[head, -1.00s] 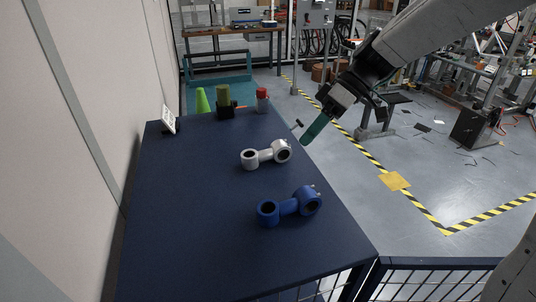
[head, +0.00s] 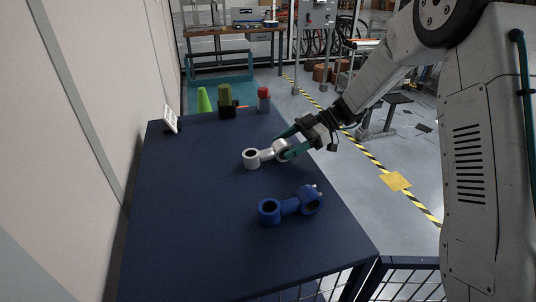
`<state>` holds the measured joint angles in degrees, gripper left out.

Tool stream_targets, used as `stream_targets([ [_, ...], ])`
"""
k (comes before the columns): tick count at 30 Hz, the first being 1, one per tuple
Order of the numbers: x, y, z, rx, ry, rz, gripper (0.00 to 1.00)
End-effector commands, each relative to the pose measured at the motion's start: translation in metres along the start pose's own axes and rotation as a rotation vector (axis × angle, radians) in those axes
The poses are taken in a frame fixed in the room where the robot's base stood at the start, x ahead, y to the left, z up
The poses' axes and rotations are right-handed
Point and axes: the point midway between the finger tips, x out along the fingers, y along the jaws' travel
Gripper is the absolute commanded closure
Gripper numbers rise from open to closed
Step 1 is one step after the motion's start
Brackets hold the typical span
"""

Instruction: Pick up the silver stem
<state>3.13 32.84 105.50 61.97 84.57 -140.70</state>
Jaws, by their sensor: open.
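The silver stem (head: 252,159) lies on the dark blue table top, with one ring end at left and the other at right. My gripper (head: 284,143) reaches in from the right, with its green fingers spread open at the stem's right end. One finger is behind that end and one in front of it, and they partly hide it. I cannot tell whether the fingers touch the stem.
A blue stem (head: 270,211) lies nearer on the table (head: 190,220). A green cone (head: 204,100), an olive-and-black item (head: 226,100) and a red-topped grey item (head: 264,99) stand at the back. A white display (head: 170,119) is at the back left. The table's left half is clear.

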Motion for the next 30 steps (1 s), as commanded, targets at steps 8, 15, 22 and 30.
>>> stream_targets([
  [8,0.039,0.003,0.003,0.002,0.0,-0.003,0.38],
  [15,0.048,0.003,0.003,0.002,-0.001,0.0,0.38],
  [22,0.047,0.003,0.003,0.002,-0.001,0.0,0.85],
  [30,0.047,0.003,0.002,0.001,-0.001,0.0,0.9],
])
